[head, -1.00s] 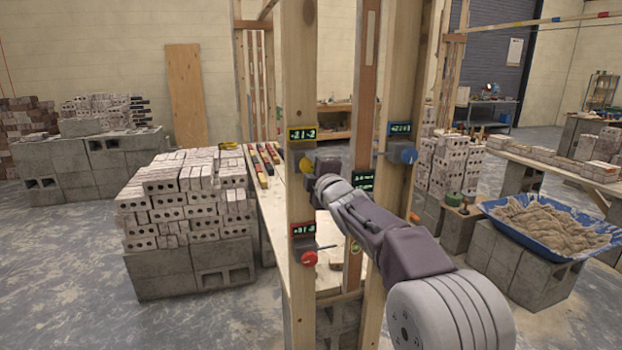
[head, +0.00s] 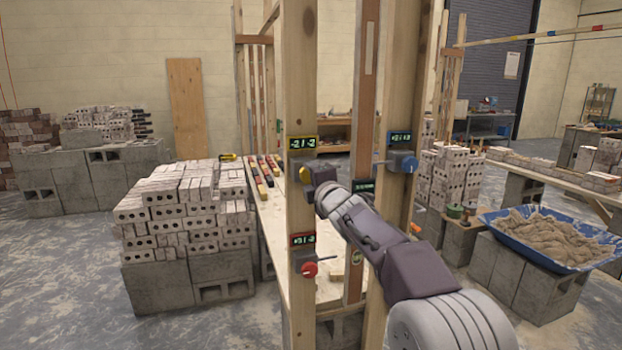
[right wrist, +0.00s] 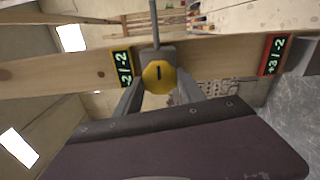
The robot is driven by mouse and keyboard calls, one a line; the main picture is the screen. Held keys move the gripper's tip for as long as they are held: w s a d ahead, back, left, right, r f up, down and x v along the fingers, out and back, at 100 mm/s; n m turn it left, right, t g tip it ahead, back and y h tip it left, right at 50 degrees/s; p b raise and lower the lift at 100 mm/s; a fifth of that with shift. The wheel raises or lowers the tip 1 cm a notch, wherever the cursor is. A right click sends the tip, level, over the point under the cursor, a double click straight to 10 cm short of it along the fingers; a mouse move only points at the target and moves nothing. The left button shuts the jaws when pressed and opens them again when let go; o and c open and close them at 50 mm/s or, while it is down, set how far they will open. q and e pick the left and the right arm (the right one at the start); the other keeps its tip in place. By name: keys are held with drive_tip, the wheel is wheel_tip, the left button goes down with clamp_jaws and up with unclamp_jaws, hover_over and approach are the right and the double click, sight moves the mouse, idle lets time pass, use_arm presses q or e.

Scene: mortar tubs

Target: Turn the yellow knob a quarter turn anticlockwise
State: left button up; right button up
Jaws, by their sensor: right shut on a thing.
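The yellow knob (head: 305,174) sits on the left wooden post, below a yellow-framed display (head: 303,144). My right gripper (head: 316,181) reaches it from the right in the head view, and my wrist partly covers it. In the right wrist view the yellow knob (right wrist: 158,77) faces the camera, with a dark mark on its round face. The fingers of my right gripper (right wrist: 160,88) lie on either side, shut on the knob. A thin grey rod (right wrist: 153,22) stands out beyond the knob. My left gripper is not in view.
A red knob (head: 309,269) with a red-framed display (head: 302,240) is lower on the same post. A blue knob (head: 405,163) is on the right post, close to my arm. Brick stacks (head: 180,210) stand left; a blue tub of sand (head: 567,263) stands right.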

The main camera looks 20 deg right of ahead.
drive_tip(key=o, duration=1.4)
drive_tip(key=shift+f, duration=0.1)
drive_tip(key=s+b, duration=0.1)
drive_tip(key=s, duration=0.8)
drive_tip(key=shift+d, duration=0.2)
